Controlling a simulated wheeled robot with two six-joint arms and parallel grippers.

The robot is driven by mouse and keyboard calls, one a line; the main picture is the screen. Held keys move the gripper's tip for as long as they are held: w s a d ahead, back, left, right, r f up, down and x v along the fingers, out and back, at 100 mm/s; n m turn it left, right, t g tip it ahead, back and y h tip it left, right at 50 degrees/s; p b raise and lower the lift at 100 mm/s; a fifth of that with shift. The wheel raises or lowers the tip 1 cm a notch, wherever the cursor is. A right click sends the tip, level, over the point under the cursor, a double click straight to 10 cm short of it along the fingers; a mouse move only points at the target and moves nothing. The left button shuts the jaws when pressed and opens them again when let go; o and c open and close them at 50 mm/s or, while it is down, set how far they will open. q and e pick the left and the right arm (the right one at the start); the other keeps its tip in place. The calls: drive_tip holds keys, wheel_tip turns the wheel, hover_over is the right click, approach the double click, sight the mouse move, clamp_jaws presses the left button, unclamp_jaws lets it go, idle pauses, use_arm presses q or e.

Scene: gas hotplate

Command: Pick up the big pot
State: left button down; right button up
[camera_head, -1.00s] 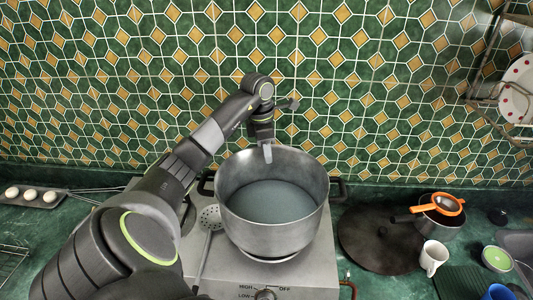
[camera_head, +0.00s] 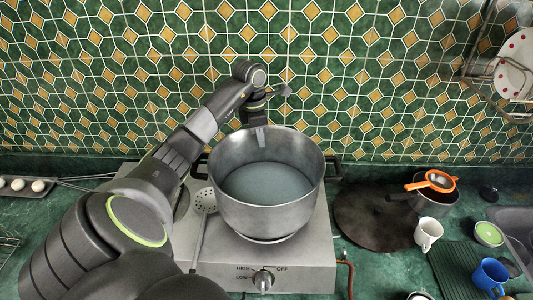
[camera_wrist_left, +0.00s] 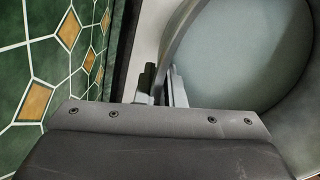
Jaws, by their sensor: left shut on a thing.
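The big pot (camera_head: 265,214) is a wide grey metal pot with two dark side handles and pale bluish liquid inside. It stands upright over the hotplate (camera_head: 310,245); I cannot tell whether its base is clear of the burner. My left gripper (camera_head: 261,136) reaches over from the left and is shut on the pot's far rim. In the left wrist view, the gripper's fingers (camera_wrist_left: 161,84) sit on either side of the pot wall (camera_wrist_left: 181,40), with the liquid to the right. My right gripper is out of view.
A skimmer (camera_head: 204,203) lies on the hotplate left of the pot. A dark round lid (camera_head: 375,222) lies at right, near a small pan with an orange strainer (camera_head: 440,181), a white mug (camera_head: 427,233) and a blue mug (camera_head: 489,275). The tiled wall is close behind.

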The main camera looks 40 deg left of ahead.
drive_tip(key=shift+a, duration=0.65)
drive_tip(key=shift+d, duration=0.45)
